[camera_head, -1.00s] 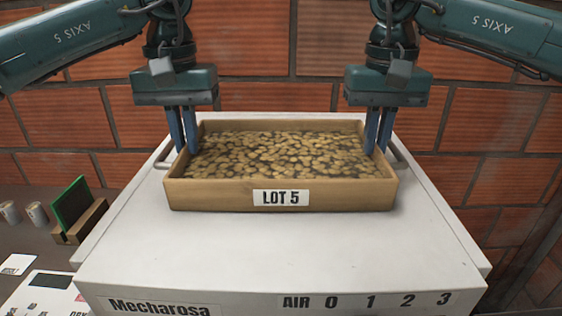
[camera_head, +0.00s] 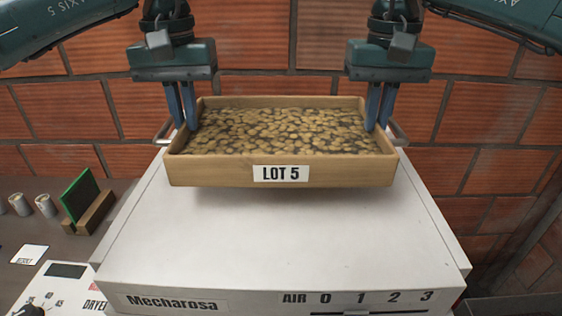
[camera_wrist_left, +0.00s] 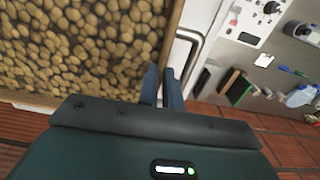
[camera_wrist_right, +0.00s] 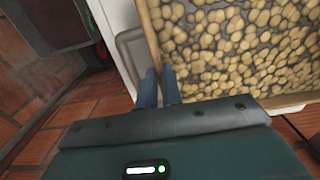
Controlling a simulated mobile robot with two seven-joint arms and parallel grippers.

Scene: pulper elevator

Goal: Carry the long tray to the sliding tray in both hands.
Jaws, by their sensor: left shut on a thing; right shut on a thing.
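The long tray (camera_head: 335,174) is a wooden box with a "LOT 5" label, filled with pale tan beans. It looks level, just above the white top of a machine, with a shadow under its front. My left gripper (camera_head: 183,126) is shut on its left end wall. My right gripper (camera_head: 378,126) is shut on its right end wall. The fingers also show at the tray's edges in the left wrist view (camera_wrist_left: 162,88) and right wrist view (camera_wrist_right: 158,90). I cannot pick out a sliding tray.
The white machine (camera_head: 280,238) carries "Mecharosa" and "AIR 0 1 2 3" lettering. Metal handles (camera_head: 162,132) show beside both tray ends. A brick wall (camera_head: 480,110) stands close behind. At left are a green board in a wooden stand (camera_head: 88,211), small cups (camera_head: 45,205) and a dryer panel.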

